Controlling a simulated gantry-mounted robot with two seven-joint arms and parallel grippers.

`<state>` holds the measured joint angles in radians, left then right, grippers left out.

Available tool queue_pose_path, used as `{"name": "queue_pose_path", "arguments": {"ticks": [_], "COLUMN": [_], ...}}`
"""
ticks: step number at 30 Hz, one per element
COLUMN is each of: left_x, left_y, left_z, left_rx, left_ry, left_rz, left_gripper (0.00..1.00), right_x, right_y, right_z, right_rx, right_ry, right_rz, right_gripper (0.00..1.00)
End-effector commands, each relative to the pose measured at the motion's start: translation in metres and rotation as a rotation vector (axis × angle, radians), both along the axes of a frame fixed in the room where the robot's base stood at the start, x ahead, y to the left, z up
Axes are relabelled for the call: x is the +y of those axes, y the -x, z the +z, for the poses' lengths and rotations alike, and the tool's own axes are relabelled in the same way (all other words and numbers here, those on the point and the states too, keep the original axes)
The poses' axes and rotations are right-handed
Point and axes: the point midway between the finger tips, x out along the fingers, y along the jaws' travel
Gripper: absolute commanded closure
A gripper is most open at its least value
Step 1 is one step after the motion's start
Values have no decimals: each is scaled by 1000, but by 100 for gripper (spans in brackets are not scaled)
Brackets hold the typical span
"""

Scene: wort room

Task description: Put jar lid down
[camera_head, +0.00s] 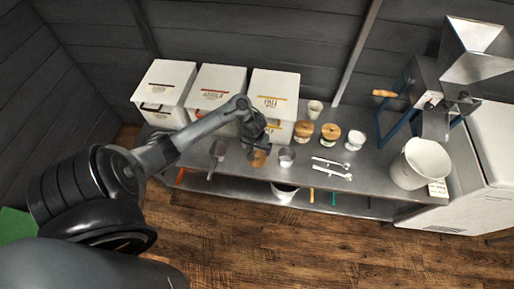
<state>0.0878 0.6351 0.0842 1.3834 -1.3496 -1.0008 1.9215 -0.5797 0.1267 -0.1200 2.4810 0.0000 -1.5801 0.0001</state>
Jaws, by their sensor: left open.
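A tan wooden jar lid (259,158) lies on the grey metal worktable (225,183), left of a small metal cup. My left gripper (257,147) is open just above and beside this lid, and partly covers it from view. I cannot tell whether the fingers touch it. Two jars with wooden lids, one (303,131) left and one (330,132) right, stand near the back of the table. A jar without a lid (355,140) stands to their right, with pale contents. My right gripper is not in view.
The metal cup (287,157) stands close right of the lid. Several white bins (216,88) line the back left. Metal spoons (331,168), a scoop (218,150), a white bucket (420,164) and a grain mill (437,80) are also here. Some table near the front edge is clear.

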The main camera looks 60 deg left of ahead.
Motion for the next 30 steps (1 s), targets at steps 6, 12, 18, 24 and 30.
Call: {"name": "queue_pose_path", "arguments": {"ticks": [6,12,18,24,30], "left_x": [-4,-44,-132,-208,-243], "left_y": [2,0,11,53,99], "left_z": [23,17,26,72,121], "left_rx": [-3,-54,-147,-183,-179], "left_ry": [-3,-47,-139,-178,-137], "left_rz": [-10,-170,-471,-695,-812], "left_gripper": [0,0,0,0,0], "right_x": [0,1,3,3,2], "right_y": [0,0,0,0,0], "right_z": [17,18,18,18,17], "right_rx": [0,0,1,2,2], "right_ry": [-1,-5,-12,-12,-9], "right_rz": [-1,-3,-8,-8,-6], "right_gripper": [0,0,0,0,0]}}
